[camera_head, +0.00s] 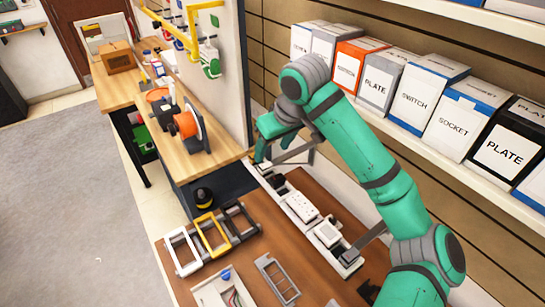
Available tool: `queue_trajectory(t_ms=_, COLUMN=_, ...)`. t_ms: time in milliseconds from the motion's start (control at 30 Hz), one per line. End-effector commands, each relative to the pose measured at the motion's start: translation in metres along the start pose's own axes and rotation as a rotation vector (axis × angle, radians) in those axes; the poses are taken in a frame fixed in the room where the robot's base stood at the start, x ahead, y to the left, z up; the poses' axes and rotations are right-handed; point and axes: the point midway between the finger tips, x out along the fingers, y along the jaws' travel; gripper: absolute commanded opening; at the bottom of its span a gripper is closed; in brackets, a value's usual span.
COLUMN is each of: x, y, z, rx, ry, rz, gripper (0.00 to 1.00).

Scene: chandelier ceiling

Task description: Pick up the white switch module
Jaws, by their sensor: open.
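A long narrow white tray (316,246) lies on the brown table and holds a row of small modules. A white module (265,168) sits at its far end, partly hidden by my gripper. Another white module (327,234) with a squarish face sits nearer the close end. I cannot tell for sure which of these two is the switch module. A white module with socket holes (302,206) and a black module (279,183) lie between them. My gripper (268,157) is open over the tray's far end, close to the far white module. Contact cannot be made out.
White and yellow frames (212,236) stand on the table at left, beside a black round object (203,196). A grey flat frame (277,280) lies in front. A shelf of boxes (415,95) runs along the right. A wooden bench (170,157) stands behind.

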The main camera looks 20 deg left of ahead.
Motion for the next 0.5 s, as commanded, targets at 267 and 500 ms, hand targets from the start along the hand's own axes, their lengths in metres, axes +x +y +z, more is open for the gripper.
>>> queue_trajectory(t_ms=267, x=0.035, y=0.000, z=0.001, rx=0.002, ry=-0.002, rz=-0.001, gripper=0.58)
queue_trajectory(t_ms=500, x=0.055, y=0.001, z=0.001, rx=0.001, ry=0.000, rz=0.000, gripper=0.58)
